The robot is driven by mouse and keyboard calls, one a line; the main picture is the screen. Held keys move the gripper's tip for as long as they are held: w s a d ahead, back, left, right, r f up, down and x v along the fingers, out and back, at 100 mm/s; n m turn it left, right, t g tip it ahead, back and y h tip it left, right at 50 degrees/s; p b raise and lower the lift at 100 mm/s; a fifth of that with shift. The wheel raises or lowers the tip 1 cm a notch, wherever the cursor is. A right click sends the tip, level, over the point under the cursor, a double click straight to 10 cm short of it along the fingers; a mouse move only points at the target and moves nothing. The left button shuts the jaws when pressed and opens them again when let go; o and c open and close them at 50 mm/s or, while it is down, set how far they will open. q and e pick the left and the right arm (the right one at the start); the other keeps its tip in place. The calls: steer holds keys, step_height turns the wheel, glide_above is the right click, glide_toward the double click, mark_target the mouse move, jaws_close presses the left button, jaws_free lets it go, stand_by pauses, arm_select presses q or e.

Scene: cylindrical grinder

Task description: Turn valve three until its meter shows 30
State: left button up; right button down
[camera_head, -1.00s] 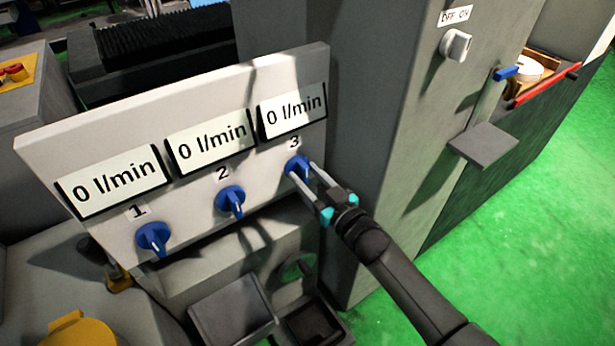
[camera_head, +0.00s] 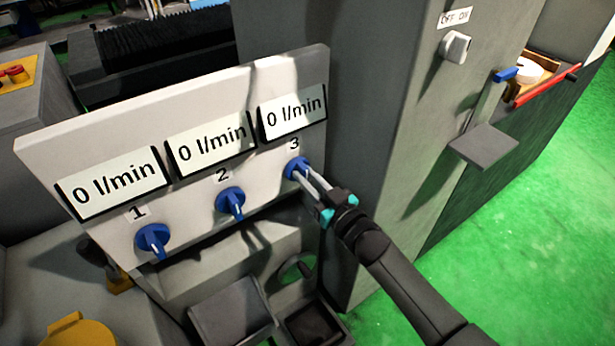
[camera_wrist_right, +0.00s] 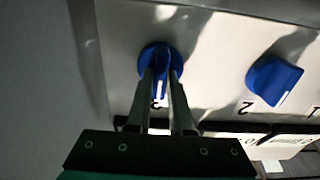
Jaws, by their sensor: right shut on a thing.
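Valve three (camera_head: 292,165) is a blue round knob at the right end of a white panel, under the printed 3. Its meter (camera_head: 293,114) above it reads 0 l/min. My right gripper (camera_head: 305,175) reaches it from the lower right and is shut on the knob's raised grip. In the right wrist view, the two fingers (camera_wrist_right: 162,85) lie on either side of the grip of valve three (camera_wrist_right: 150,54), partly hiding it. My left gripper is not in view.
Valve two (camera_head: 230,201) and valve one (camera_head: 152,240) sit to the left on the panel (camera_head: 300,70); their meters also read 0 l/min. A grey machine column (camera_head: 385,130) with an OFF/ON switch (camera_head: 455,45) stands close on the right.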

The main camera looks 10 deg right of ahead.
steer(key=shift+n, duration=0.4)
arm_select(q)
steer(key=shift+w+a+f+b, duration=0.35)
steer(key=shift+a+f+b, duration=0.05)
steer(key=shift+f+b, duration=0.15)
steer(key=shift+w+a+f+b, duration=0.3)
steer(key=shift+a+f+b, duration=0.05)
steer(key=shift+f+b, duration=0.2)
arm_select(e)
steer(key=shift+s+a+f+n, duration=0.1)
steer(key=shift+n, duration=2.95)
steer(key=shift+w+a+f+n, duration=0.1)
steer(key=shift+f+n, duration=0.05)
steer(key=shift+n, duration=2.95)
steer(key=shift+s+a+f+n, duration=0.1)
steer(key=shift+n, duration=2.95)
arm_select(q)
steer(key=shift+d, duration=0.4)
arm_select(e)
steer(key=c, duration=0.8)
jaws_free()
